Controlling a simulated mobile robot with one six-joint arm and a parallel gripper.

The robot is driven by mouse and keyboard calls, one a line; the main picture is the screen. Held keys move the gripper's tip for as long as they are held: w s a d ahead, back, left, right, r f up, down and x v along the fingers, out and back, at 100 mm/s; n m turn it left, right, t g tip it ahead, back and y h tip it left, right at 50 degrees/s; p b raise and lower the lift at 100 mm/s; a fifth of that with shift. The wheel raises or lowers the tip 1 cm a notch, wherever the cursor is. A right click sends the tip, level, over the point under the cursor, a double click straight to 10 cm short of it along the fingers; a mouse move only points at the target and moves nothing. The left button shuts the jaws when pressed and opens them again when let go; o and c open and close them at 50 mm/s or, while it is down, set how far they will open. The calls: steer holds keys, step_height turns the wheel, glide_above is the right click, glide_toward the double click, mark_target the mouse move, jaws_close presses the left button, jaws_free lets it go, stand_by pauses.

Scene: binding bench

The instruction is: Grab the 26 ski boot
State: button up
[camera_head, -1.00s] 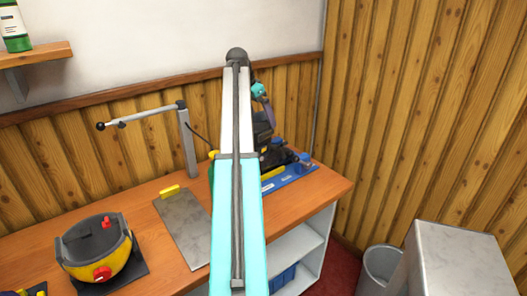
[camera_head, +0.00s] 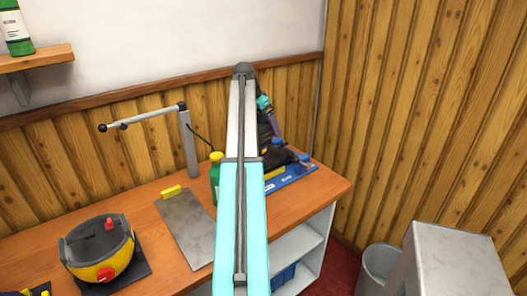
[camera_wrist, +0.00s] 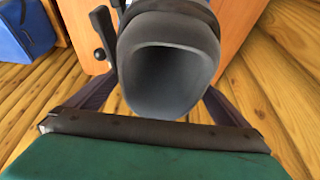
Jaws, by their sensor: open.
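A dark ski boot (camera_head: 264,136) stands at the back right of the bench, partly hidden behind my arm. In the wrist view its grey hollow cuff (camera_wrist: 165,28) fills the upper middle, opening towards the camera. My gripper (camera_head: 275,128) is at the boot's upper part. In the wrist view my gripper (camera_wrist: 160,92) is open, with one dark finger on each side of the cuff. I cannot tell whether the fingers touch it. No size number is readable.
A blue jig (camera_head: 290,174) lies by the boot. A green bottle (camera_head: 215,178) stands close left of my arm. A metal plate (camera_head: 188,228), a yellow-and-grey pot (camera_head: 100,250) and a grey jointed arm stand (camera_head: 188,145) are further left. Wood-panelled walls close off the back and right.

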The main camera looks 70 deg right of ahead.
steer(key=shift+x, duration=0.8)
steer(key=c, duration=2.1)
steer(key=shift+r, duration=0.2)
steer(key=shift+r+b, duration=1.15)
steer(key=shift+r, duration=3.75)
